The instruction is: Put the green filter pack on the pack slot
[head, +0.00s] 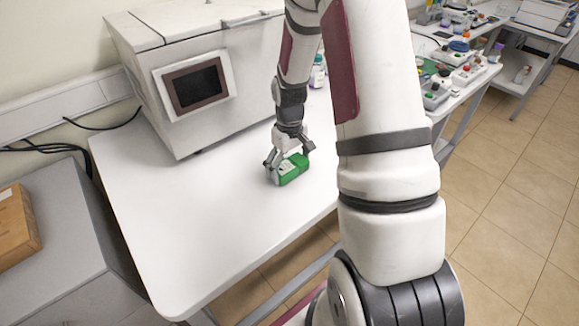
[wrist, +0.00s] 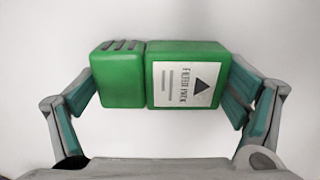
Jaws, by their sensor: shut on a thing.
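The green filter pack (head: 291,171) is on or just above the white table, in front of the boxy machine; I cannot tell whether it touches the table. My gripper (head: 287,164) points down and is shut on the pack. In the wrist view the pack (wrist: 125,78) lies across the picture between the fingers of my gripper (wrist: 165,92), one at each end. Its white label reads "FILTER PACK" and has a black triangle. Three dark slots mark its left part. I cannot make out the pack slot in either view.
The white table (head: 190,225) is mostly bare around the pack. The white machine (head: 197,65) with a small dark screen stands at its back. A small bottle (head: 317,73) is behind my arm. A cardboard box (head: 17,226) sits on a grey cabinet at the left. Cluttered benches stand at the far right.

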